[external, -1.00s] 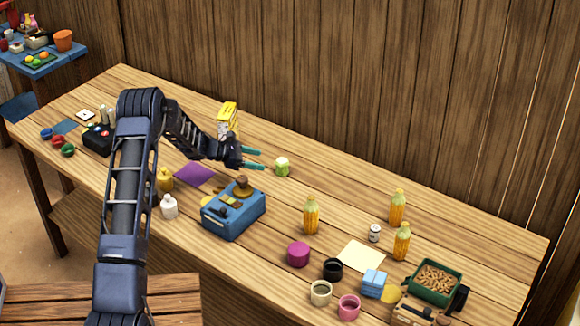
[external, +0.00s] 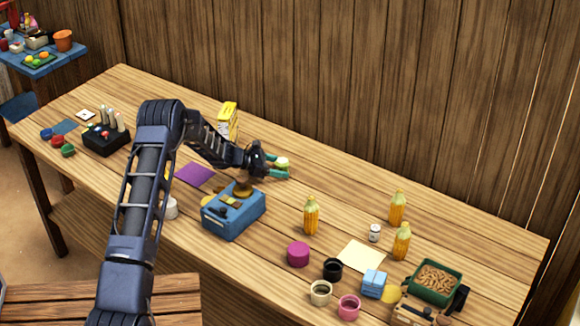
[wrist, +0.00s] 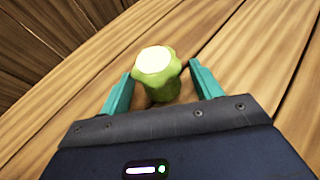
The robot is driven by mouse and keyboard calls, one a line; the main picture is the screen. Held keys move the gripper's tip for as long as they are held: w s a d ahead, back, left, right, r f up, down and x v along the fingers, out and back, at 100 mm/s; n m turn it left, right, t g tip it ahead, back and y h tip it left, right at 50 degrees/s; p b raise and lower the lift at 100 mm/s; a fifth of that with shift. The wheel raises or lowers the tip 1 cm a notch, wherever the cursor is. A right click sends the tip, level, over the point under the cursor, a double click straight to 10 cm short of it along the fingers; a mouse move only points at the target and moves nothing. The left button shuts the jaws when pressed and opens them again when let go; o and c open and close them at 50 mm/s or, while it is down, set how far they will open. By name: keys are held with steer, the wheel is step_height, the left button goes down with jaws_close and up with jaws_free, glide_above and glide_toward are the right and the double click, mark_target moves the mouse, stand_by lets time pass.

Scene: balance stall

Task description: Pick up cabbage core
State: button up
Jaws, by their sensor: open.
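The cabbage core (wrist: 158,75) is a short green piece with a pale, flat top. It stands upright on the wooden table. In the wrist view it is between and slightly beyond the teal fingertips of my gripper (wrist: 162,80), with a gap on each side. My gripper is open, with nothing held. In the external view the cabbage core (external: 282,162) shows between the fingers of my gripper (external: 280,168), and the near finger hides its lower part.
A blue box-shaped device (external: 234,212) stands just in front of my gripper. A yellow box (external: 228,120) is behind my arm. Corn-like bottles (external: 311,215) stand to the right. The table (external: 345,190) is clear right of the core.

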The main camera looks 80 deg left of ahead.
steer(key=shift+w+f, duration=0.25)
steer(key=shift+w, duration=0.4)
steer(key=c, duration=1)
steer(key=shift+c, duration=0.4)
